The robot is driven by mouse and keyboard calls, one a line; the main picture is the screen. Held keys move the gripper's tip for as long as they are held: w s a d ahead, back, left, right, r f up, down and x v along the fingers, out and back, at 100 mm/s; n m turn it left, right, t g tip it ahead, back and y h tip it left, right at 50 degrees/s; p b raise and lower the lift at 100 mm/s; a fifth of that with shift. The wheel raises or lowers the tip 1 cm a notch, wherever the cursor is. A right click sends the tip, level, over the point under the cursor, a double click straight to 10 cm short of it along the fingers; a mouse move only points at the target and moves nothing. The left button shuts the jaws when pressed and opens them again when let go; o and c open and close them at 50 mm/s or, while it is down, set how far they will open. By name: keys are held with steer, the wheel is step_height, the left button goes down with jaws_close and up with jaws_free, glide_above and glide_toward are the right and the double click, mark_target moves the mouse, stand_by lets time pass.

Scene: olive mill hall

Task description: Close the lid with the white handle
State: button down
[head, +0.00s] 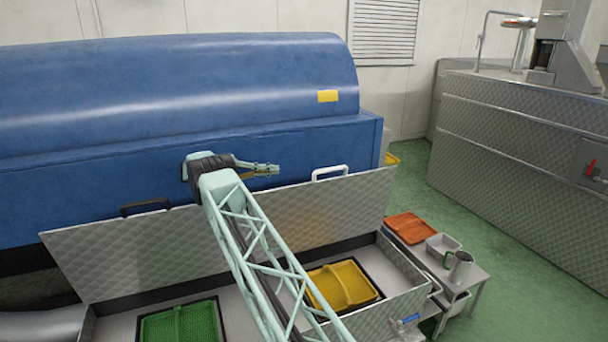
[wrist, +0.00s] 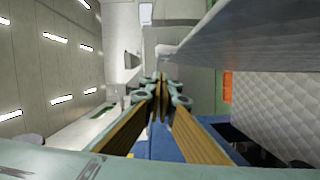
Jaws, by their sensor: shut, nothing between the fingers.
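The lid with the white handle (head: 345,212) is a quilted metal panel standing raised along the back of the right compartment. Its white handle (head: 329,173) sits on the top edge. My gripper (head: 276,169) is shut and empty, level with the handle and to its left in the head view, with a gap between them in the picture. How far apart they are in depth I cannot tell. In the wrist view the closed fingers (wrist: 162,92) show nothing between them. A quilted panel (wrist: 272,112) fills the right of that view; I cannot tell which panel it is.
A second raised lid (head: 110,255) with a black handle (head: 145,207) stands to the left. A green crate (head: 180,325) and a yellow crate (head: 343,285) lie in the compartments. A blue machine (head: 180,100) stands behind. A side table (head: 478,268) holds an orange tray (head: 410,228).

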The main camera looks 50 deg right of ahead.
steer(key=shift+s+d, duration=0.1)
steer(key=s+a+b+x, duration=0.1)
steer(key=s+a+x, duration=0.1)
steer(key=x, duration=1)
steer(key=shift+d+f, duration=0.25)
stand_by(0.4)
steer(key=shift+s, duration=0.2)
steer(key=shift+s, duration=0.15)
